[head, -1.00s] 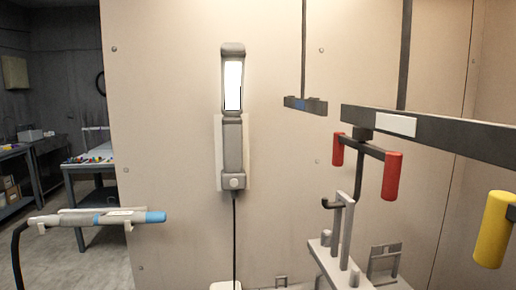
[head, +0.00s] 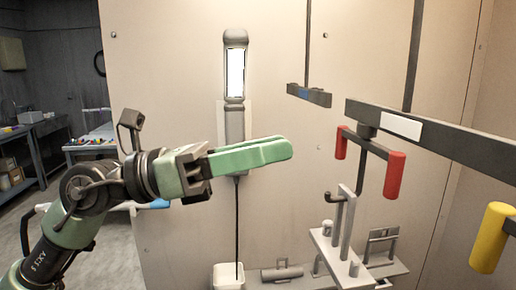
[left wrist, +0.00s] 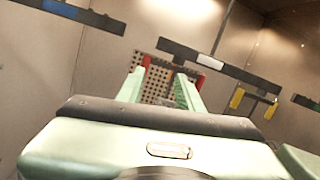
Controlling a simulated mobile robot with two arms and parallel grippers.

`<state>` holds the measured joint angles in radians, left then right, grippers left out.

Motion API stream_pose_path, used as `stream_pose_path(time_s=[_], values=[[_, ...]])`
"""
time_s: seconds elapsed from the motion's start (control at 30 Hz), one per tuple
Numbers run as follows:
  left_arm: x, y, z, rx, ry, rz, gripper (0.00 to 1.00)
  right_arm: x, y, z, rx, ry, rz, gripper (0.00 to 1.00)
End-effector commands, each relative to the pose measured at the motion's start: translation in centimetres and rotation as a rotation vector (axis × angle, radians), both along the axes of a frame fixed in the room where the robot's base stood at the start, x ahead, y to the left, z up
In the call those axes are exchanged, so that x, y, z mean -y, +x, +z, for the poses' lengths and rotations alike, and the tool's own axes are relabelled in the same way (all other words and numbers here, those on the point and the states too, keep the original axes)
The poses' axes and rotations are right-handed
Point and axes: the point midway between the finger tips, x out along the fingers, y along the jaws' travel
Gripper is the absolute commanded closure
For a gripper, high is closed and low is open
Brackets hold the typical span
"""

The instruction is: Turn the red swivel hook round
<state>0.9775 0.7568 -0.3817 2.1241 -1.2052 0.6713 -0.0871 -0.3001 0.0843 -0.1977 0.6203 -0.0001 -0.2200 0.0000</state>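The red swivel hook (head: 371,145) hangs under a dark overhead rail. It has a dark crossbar with a red cylindrical grip at each end and a dark stem going down. In the left wrist view, a red grip (left wrist: 146,61) shows beyond the fingertips. My left gripper (head: 287,149) has green fingers pointing right, to the left of the hook and apart from it. In the left wrist view the fingers (left wrist: 160,76) stand apart with nothing held between them. My right gripper is not in view.
The dark rail (head: 450,140) carries a white label (head: 401,126). A yellow-gripped hook (head: 491,238) hangs at the right. A grey bracket fixture (head: 340,250) stands below the red hook. A lamp (head: 235,75) is on the wall. A perforated panel (left wrist: 156,88) shows beyond the fingers.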

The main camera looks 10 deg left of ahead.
Motion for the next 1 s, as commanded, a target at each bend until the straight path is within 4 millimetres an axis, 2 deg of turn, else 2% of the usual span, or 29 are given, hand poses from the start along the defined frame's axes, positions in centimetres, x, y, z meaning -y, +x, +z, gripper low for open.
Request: stream_pose_path(time_s=[0.1, 0.27, 0.37, 0.67, 0.8, 1.0], values=[[-0.8, 0.7, -0.4, 0.087, 0.173, 0.070, 0.64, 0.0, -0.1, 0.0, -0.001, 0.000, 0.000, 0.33], [-0.7, 1.3, -0.6, 0.115, 0.247, 0.101, 0.64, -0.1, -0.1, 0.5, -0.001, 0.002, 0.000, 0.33], [0.4, 1.6, -0.4, 0.114, 0.247, 0.099, 0.64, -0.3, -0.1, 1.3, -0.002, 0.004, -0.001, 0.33], [5.9, 3.3, -0.2, 0.112, 0.244, 0.095, 0.64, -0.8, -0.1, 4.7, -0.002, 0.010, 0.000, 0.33], [8.0, 4.0, -0.5, 0.114, 0.241, 0.096, 0.64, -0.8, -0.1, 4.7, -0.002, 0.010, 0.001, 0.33], [9.7, 4.6, -0.7, 0.113, 0.243, 0.098, 0.64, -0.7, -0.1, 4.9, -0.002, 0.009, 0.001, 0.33]])
